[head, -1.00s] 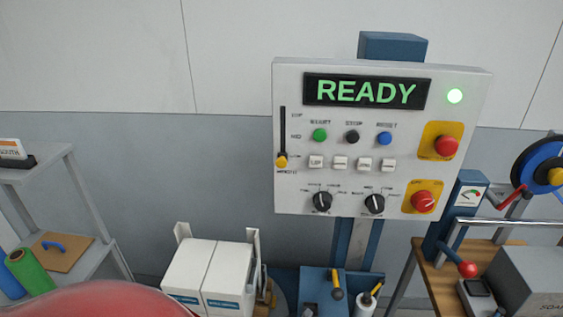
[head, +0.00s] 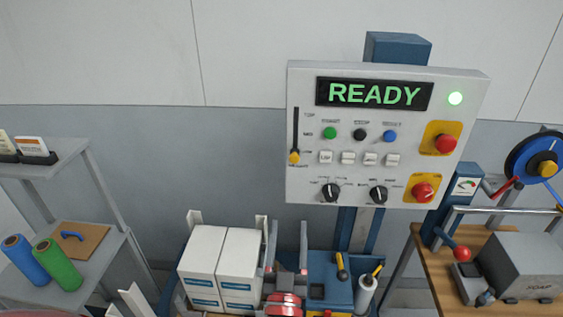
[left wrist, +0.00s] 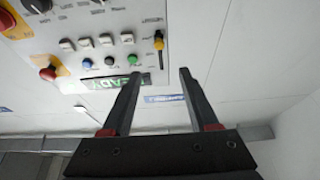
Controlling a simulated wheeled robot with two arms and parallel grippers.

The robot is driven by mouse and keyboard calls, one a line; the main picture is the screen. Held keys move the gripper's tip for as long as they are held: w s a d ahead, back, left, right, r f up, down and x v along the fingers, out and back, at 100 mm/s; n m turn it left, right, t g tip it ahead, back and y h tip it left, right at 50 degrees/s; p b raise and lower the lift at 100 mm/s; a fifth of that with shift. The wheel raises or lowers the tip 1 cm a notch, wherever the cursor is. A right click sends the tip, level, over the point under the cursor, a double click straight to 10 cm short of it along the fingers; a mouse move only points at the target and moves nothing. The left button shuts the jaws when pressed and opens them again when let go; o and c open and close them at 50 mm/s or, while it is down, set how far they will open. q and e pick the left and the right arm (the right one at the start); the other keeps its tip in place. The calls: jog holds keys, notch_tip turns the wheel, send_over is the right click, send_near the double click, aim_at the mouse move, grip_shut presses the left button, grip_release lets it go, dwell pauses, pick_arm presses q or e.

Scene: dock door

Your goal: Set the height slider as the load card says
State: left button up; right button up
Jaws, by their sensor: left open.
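The height slider (head: 295,128) is a dark vertical slot at the left edge of the white control panel (head: 310,180). Its yellow knob (head: 294,157) sits near the bottom, by the lowest labels. The knob also shows in the left wrist view (left wrist: 158,43). Two small cards stand in dark holders on the left shelf, one with an orange band (head: 32,145); their writing is too small to read, and I cannot tell if either is the load card. My left gripper (head: 288,228) is open and empty, below the panel and apart from the knob. My right gripper is out of view.
The panel has a READY display (head: 374,94), coloured buttons, dials and red mushroom buttons (head: 446,143). White boxes (head: 222,262) stand below left. A blue tool holder (head: 330,275) is below the panel. A workbench (head: 440,272) with a grey machine is at right.

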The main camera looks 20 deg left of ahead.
pick_arm(q)
jog(key=w+b, duration=0.1)
jog(key=w, duration=0.1)
jog(key=b, duration=0.4)
send_near(294, 160)
jog(key=p+x, duration=0.3)
jog(key=x, duration=0.5)
jog(key=shift+s+r+p, duration=0.1)
jog(key=shift+r+p, duration=0.05)
jog(key=shift+p, duration=0.15)
jog(key=shift+w+a, duration=0.1)
jog(key=shift+w, duration=0.5)
grip_shut()
